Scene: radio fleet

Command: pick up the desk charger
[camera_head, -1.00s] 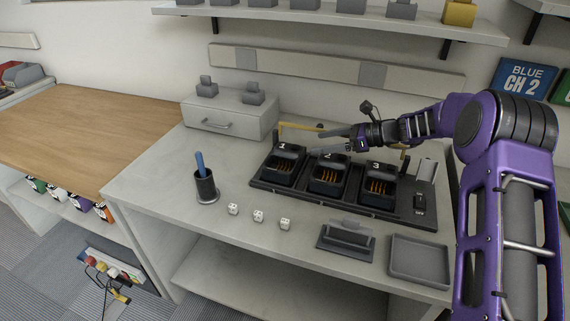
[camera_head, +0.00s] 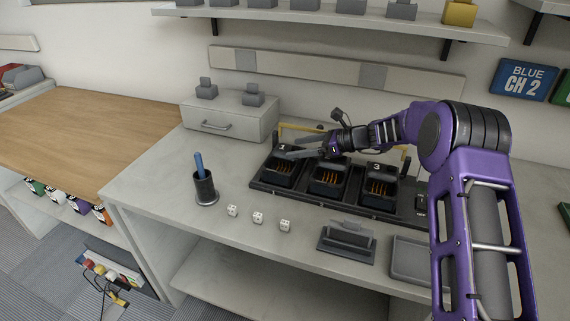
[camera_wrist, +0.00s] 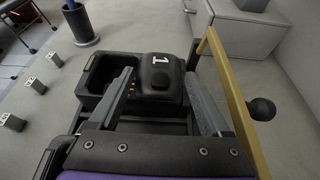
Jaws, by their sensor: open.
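The black desk charger unit marked 1 (camera_head: 279,172) sits at the left end of a dark charger rack on the grey desk. In the wrist view its raised block (camera_wrist: 158,84) with the white 1 lies between my two fingers. My gripper (camera_head: 287,148) is open and empty, reaching in from the right above unit 1. In the wrist view one finger is on each side of the block (camera_wrist: 162,76). I cannot tell whether either touches it. Units marked 2 (camera_head: 329,181) and 3 (camera_head: 380,187) stand to the right; my gripper partly covers unit 2's top.
A yellow bar (camera_wrist: 228,92) runs close beside my right finger. A grey drawer box (camera_head: 232,115) stands behind left. A pen cup (camera_head: 205,188), white dice (camera_head: 258,218), a dark grey stand (camera_head: 346,243) and a tray (camera_head: 410,258) are in front.

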